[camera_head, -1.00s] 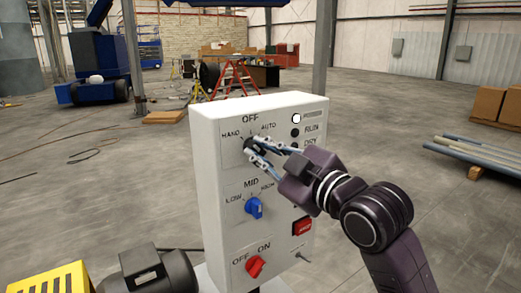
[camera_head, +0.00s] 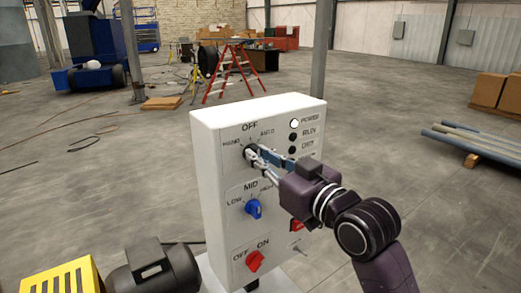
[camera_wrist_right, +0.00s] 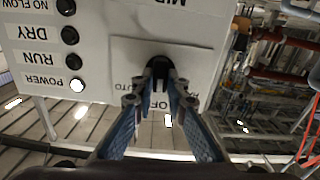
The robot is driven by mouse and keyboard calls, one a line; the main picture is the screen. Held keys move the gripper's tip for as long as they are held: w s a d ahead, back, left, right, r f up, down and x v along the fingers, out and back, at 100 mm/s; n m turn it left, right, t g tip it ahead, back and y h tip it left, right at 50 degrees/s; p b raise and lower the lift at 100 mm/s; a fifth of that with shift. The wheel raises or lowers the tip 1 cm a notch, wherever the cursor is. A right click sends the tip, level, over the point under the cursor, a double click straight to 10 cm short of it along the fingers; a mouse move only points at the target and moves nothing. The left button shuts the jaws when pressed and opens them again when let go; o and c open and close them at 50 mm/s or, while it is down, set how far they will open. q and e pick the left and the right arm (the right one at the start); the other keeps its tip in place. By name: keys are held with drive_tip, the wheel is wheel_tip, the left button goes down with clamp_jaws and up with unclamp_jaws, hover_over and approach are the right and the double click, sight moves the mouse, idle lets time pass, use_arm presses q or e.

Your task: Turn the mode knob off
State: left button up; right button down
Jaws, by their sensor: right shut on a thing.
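The white control box (camera_head: 222,200) carries the black mode knob (camera_head: 250,155) at its top left, with HAND, OFF and AUTO printed around it. My right gripper (camera_head: 254,157) comes from the right and its two fingers are shut on the mode knob. In the right wrist view, upside down, the knob (camera_wrist_right: 158,66) sits between the fingertips (camera_wrist_right: 158,88). The fingers cover part of the knob, so I cannot tell which label it points to. My left gripper is not in view.
Below are a blue knob (camera_head: 253,209) marked LOW, MID and HIGH and a red OFF/ON knob (camera_head: 255,261). The POWER lamp (camera_head: 294,123) is lit white. A dark motor (camera_head: 153,268) and a yellow slatted object (camera_head: 64,279) stand at lower left.

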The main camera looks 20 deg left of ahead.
drive_tip(key=shift+f+m, duration=0.1)
drive_tip(key=shift+m, duration=0.3)
drive_tip(key=c, duration=1.9)
unclamp_jaws()
drive_tip(key=shift+c, duration=0.2)
drive_tip(key=shift+d, duration=0.1)
drive_tip(key=v, duration=1.2)
